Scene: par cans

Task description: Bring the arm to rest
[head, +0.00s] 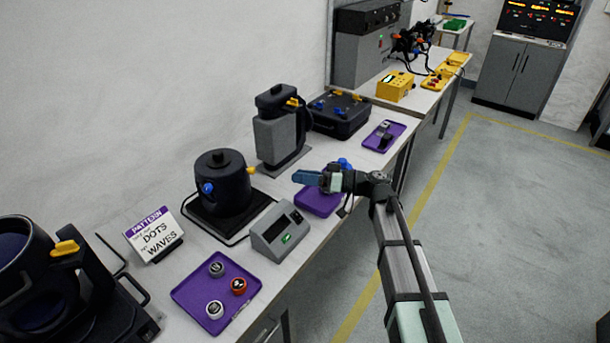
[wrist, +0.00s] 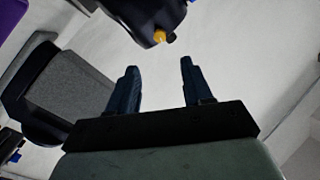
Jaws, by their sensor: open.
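My gripper (head: 308,178) is at the end of my arm, which reaches in from the lower right in the head view. It hovers over the bench around a purple mat, and its blue fingers point left toward the wall. In the wrist view my gripper (wrist: 156,88) shows two dark blue fingers standing apart with nothing between them. Past the fingertips is a dark rounded device with a yellow knob (wrist: 159,37). The exact height of the gripper above the bench is hard to tell.
A black pot-like device (head: 225,185) and a grey machine (head: 280,135) stand by the gripper. A grey box with a green-lit display (head: 280,238) is nearer. A purple tray (head: 187,293) holds three small cans. The floor (head: 500,220) right of the bench is clear.

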